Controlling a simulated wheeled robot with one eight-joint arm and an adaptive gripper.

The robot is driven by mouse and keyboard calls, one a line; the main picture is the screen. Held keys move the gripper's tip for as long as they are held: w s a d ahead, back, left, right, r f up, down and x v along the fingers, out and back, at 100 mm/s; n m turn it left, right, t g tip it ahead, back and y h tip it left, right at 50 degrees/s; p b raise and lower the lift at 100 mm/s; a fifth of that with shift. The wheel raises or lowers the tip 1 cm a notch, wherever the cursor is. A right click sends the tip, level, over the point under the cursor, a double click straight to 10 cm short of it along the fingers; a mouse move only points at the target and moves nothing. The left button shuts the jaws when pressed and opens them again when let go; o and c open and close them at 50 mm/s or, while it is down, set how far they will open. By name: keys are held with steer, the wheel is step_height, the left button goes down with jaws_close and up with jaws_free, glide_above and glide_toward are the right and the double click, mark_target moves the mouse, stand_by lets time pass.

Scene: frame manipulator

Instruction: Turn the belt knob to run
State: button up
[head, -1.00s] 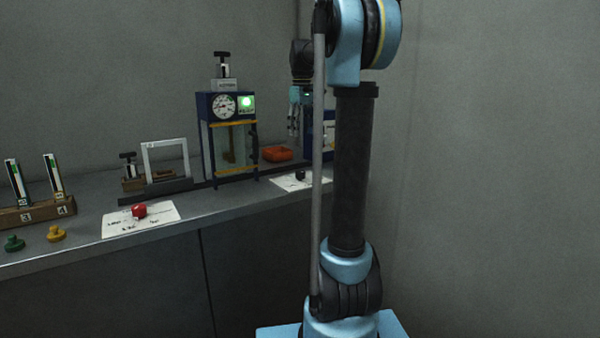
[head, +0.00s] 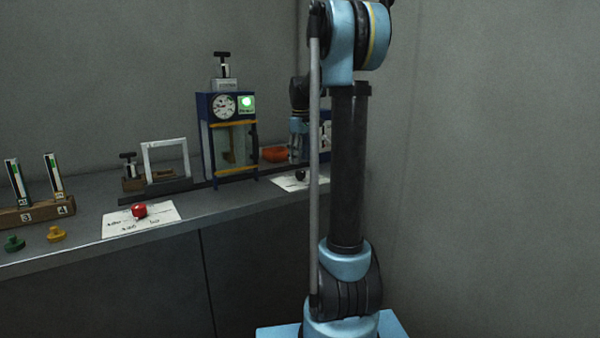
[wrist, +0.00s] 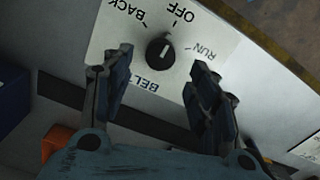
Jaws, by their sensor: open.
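The belt knob (wrist: 160,53) is a round black knob with a white pointer line. It sits on a white plate (wrist: 105,44) marked BACK, OFF, RUN and BELT. Its pointer appears to face OFF. My gripper (wrist: 161,60) is open, with one finger on either side of the knob and gaps between. How far the fingertips are above the plate is hard to tell. In the head view the knob (head: 300,175) is small and dark on its white plate (head: 285,182), with my gripper (head: 297,155) just above it.
A red knob (head: 139,210) sits on another white card at left. A dark rail (wrist: 120,115) runs past the plate.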

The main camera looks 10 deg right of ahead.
mark_target(301, 171)
steer(key=shift+f, duration=2.9)
steer(key=c, duration=1.1)
